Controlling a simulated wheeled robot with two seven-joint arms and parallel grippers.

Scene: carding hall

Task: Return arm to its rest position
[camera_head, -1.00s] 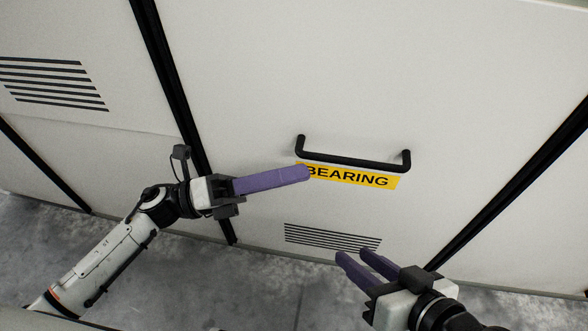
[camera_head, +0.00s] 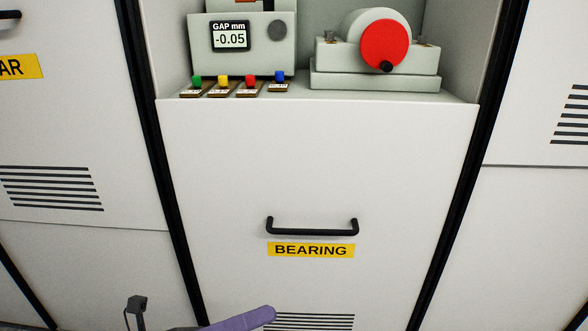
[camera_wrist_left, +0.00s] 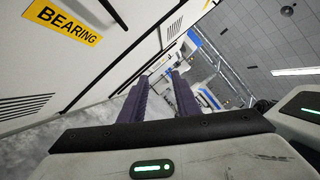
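My left gripper (camera_head: 268,314) shows at the bottom edge of the head view, in front of the lower cabinet panel. Only its purple fingers and a dark bracket show there. In the left wrist view its two purple fingers (camera_wrist_left: 159,82) stand apart with nothing between them, so it is open and empty. The yellow BEARING label (camera_head: 311,250) sits under a black handle (camera_head: 312,230) on the white panel, above the gripper. The label also shows in the left wrist view (camera_wrist_left: 62,22). My right gripper's fingers show in neither current view.
Above the panel, an open bay holds a gap gauge (camera_head: 231,37) reading -0.05, several coloured tabs (camera_head: 222,88) and a grey housing with a red disc (camera_head: 384,46). Vents (camera_head: 308,321) lie low on the panel. Grey floor (camera_wrist_left: 40,140) shows in the wrist view.

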